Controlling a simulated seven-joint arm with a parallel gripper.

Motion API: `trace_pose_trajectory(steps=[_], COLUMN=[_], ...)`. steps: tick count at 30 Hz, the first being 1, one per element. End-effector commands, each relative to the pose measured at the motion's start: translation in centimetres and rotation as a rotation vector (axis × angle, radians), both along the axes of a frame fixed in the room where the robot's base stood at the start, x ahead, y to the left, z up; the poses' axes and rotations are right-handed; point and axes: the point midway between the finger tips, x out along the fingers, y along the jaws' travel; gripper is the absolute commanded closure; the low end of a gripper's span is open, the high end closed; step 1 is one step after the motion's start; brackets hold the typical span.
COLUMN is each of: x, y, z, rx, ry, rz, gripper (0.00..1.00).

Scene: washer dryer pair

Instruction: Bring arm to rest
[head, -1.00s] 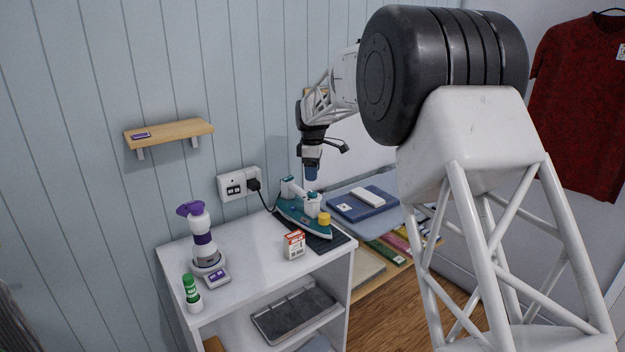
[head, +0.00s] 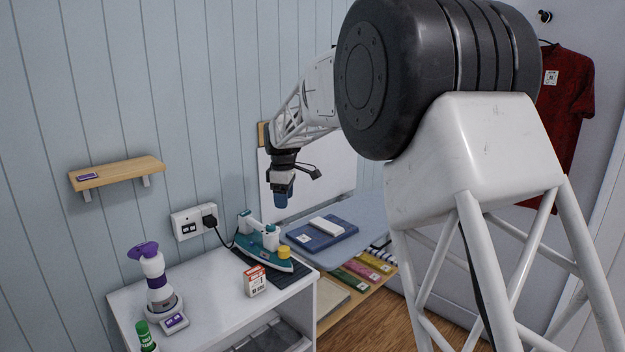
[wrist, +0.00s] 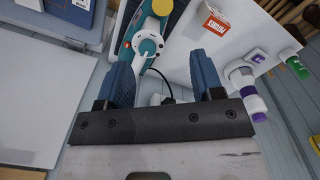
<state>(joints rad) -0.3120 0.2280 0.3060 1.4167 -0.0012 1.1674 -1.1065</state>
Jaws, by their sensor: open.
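My gripper (head: 284,196) hangs in the air near the panelled wall, above and behind the blue book. In the wrist view my gripper (wrist: 163,82) has its two blue fingers spread apart with nothing between them touching. A teal and white iron (head: 262,245) stands on a dark mat on the white cabinet, below and left of the gripper. The iron also shows in the wrist view (wrist: 146,46), beyond the fingertips.
A wooden shelf (head: 118,171) and a socket (head: 193,223) are on the wall.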

Motion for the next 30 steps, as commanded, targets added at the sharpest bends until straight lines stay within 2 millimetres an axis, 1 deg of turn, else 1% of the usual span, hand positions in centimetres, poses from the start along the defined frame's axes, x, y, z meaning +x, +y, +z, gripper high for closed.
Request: trace_pose_trajectory(steps=[1, 4, 13, 20, 21, 26, 30], x=[-1.1, -3.2, -10.1, -15.8, -16.9, -21.1, -24.9], y=[-1.2, -3.1, -8.8, -12.8, -13.4, -15.9, -17.8], z=[0.9, 2.2, 5.1, 6.5, 6.7, 7.1, 7.2], rx=[0.003, 0.007, 0.021, 0.035, 0.038, 0.047, 0.059], ry=[-0.006, -0.016, -0.043, -0.062, -0.066, -0.078, -0.090], rz=[-0.033, -0.099, -0.301, -0.454, -0.481, -0.588, -0.680], gripper=[0.39, 0.39, 0.39, 0.39, 0.39, 0.39, 0.39])
